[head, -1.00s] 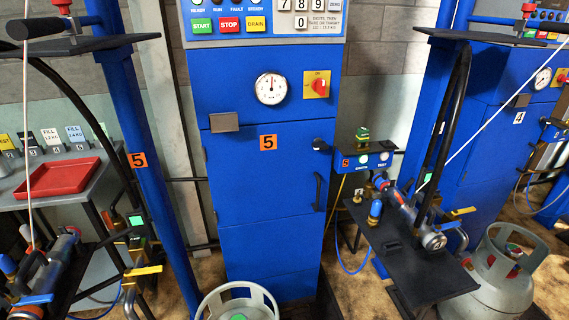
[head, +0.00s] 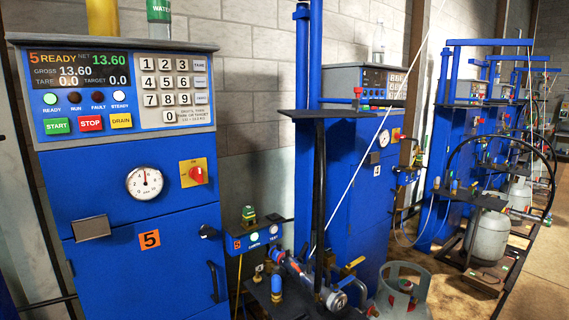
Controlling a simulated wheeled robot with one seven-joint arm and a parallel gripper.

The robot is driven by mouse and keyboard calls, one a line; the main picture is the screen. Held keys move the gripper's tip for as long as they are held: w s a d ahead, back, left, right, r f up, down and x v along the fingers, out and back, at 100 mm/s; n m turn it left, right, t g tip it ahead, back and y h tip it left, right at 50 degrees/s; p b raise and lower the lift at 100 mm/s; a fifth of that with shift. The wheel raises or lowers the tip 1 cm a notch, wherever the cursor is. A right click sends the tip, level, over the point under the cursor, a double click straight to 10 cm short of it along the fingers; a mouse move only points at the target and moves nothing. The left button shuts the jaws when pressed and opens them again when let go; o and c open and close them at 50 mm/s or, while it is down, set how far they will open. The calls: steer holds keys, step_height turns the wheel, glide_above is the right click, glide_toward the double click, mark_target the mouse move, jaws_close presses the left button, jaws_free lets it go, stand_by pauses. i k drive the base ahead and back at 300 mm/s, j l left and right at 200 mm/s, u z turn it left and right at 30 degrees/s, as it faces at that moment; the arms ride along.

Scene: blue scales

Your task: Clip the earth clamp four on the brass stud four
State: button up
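A blue cabinet (head: 352,190) labelled 4 stands in the middle of the head view, behind the station 5 column. A small blue box (head: 405,177) sits at its right side with thin cables below it. The earth clamp four and the brass stud four are too small or hidden to make out. My gripper is not in view.
The station 5 cabinet (head: 135,190) fills the left, its display reading READY. A black shelf with a hose coupling (head: 320,290) and a grey cylinder (head: 402,290) stand in front of station 4. Further stations and a cylinder (head: 488,235) line the right; floor is free at far right.

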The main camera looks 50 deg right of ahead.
mark_target(418, 159)
steer(key=z, duration=2.15)
steer(key=i+l+u, duration=0.2)
steer(key=i+l, duration=0.15)
steer(key=l, duration=0.3)
steer(key=i+l+u, duration=0.1)
steer(key=l, duration=0.25)
steer(key=i+l+u, duration=0.1)
steer(key=i+l, duration=0.15)
steer(key=l, duration=0.15)
steer(key=i+l+u, duration=0.1)
steer(key=l, duration=0.25)
steer(key=i+l+u, duration=0.2)
steer(key=l, duration=0.3)
steer(key=i+l+u, duration=0.15)
steer(key=l, duration=0.35)
steer(key=i+l+u, duration=0.2)
steer(key=l, duration=0.3)
steer(key=l+u, duration=0.15)
steer(key=l, duration=0.4)
steer(key=i+l+u, duration=0.2)
steer(key=l, duration=0.35)
steer(key=i+l+u, duration=0.1)
steer(key=l, duration=0.4)
steer(key=i+l+u, duration=0.1)
steer(key=l, duration=0.85)
steer(key=i, duration=0.2)
steer(key=j+u, duration=0.05)
